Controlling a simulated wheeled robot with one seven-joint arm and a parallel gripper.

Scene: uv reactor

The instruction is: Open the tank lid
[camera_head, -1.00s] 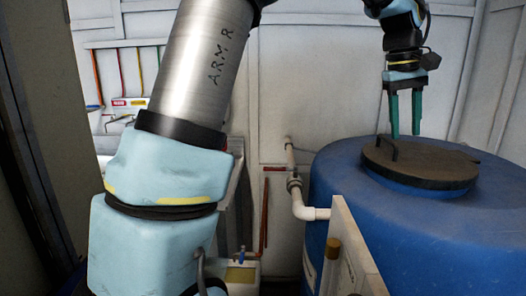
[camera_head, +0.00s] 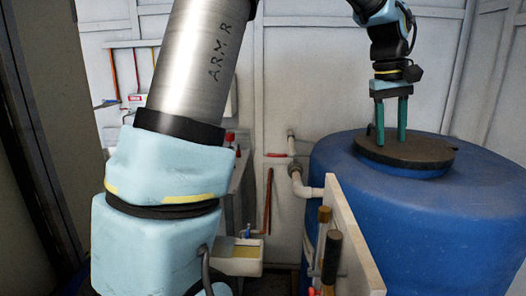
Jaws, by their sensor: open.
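The tank (camera_head: 440,215) is a large blue drum on the right of the head view. Its dark round lid (camera_head: 430,153) lies flat on top and looks closed. My gripper (camera_head: 391,141) points straight down over the left part of the lid. Its two green fingers are apart, with the tips at or just above the lid's surface; I cannot tell whether they touch it. The lid's small handle is not clearly seen now; it seems hidden at the left finger.
A pale upright panel (camera_head: 352,235) stands in front of the tank's left side, with bottle-like items (camera_head: 331,258) beside it. A pipe (camera_head: 300,182) runs to the tank. A white basin (camera_head: 240,257) is at lower centre.

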